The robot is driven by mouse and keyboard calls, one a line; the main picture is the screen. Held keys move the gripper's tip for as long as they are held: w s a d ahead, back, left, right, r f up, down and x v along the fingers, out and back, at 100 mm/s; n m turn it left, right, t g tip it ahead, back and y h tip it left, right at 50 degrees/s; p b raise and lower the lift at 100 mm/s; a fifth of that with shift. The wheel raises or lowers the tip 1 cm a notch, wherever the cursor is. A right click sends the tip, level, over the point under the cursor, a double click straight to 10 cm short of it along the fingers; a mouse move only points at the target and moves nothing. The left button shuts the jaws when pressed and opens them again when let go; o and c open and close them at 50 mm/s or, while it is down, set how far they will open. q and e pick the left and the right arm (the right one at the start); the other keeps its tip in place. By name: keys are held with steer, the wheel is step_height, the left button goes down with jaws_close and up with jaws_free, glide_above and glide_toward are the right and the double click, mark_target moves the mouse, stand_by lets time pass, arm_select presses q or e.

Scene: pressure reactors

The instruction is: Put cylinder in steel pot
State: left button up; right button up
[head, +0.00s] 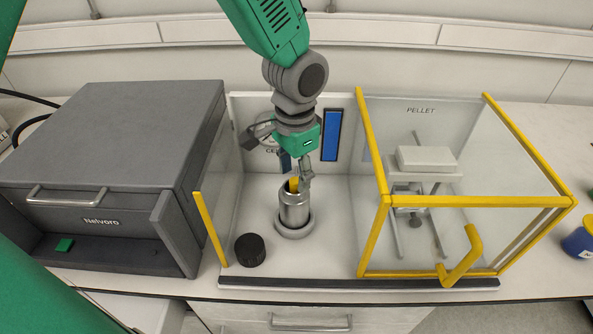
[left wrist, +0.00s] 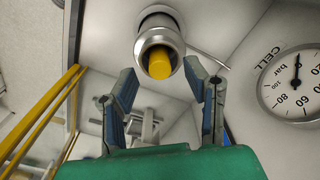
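The steel pot (head: 294,210) stands upright on a round base in the open middle bay. The yellow cylinder (head: 293,184) is in its mouth, with its top showing. In the left wrist view the cylinder (left wrist: 159,66) sits inside the rim of the pot (left wrist: 158,22), leaning against one side. How deep it reaches is hidden. My left gripper (head: 303,179) is above the pot mouth, pointing down. In the left wrist view its fingers (left wrist: 160,70) are spread apart with nothing clamped between them. My right gripper is not in view.
A black round cap (head: 250,250) lies left of the pot. A grey Nelvoro box (head: 110,150) is at the left. A yellow-framed clear enclosure (head: 455,200) stands at the right. A pressure gauge (left wrist: 295,85) is on the bay's back wall.

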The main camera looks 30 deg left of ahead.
mark_target(295, 180)
arm_select(q)
steer(key=shift+r, duration=0.1)
steer(key=shift+a+r, duration=0.1)
steer(key=shift+r, duration=0.25)
step_height(295, 180, up, 12)
steer(key=shift+r, duration=0.2)
steer(key=shift+f, duration=0.1)
